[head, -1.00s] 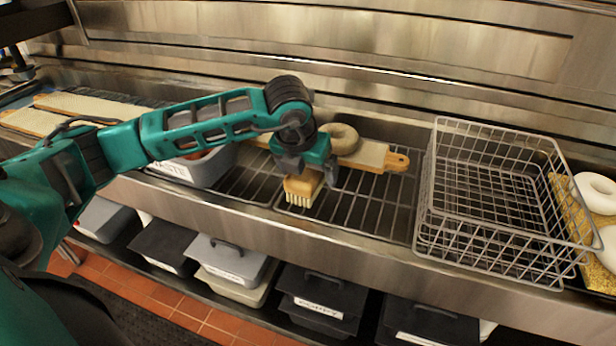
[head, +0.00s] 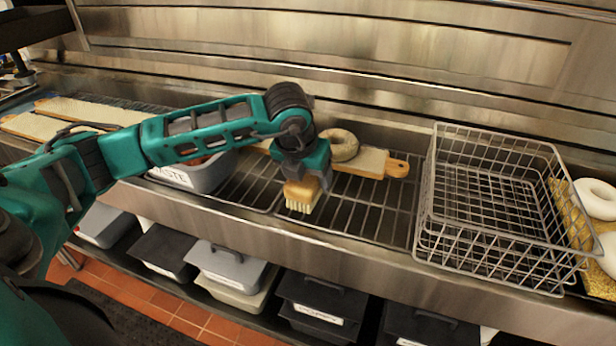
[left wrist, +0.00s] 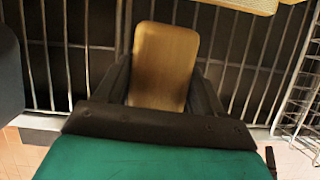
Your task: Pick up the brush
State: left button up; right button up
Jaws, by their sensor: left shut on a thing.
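The brush (head: 302,195) has a tan wooden block and pale bristles that point down. My left gripper (head: 303,183) is shut on its block, over the wire rack near the counter's front edge. In the left wrist view the wooden block (left wrist: 164,65) sits between the two dark fingers (left wrist: 162,90). I cannot tell whether the bristles touch the rack. My right gripper is in neither view.
A bagel (head: 340,145) lies on a wooden-handled board (head: 372,162) behind the gripper. A wire basket (head: 500,215) stands to the right, with a seeded tray (head: 570,215) and bagels (head: 598,198) beyond. A grey waste bin (head: 207,178) is to the left. Bare rack (head: 375,215) lies between brush and basket.

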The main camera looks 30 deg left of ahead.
pick_arm(q)
jog(key=shift+r+p, duration=0.4)
jog(key=shift+p, duration=0.1)
notch_tip(320, 180, up, 20)
jog(key=shift+f, duration=0.15)
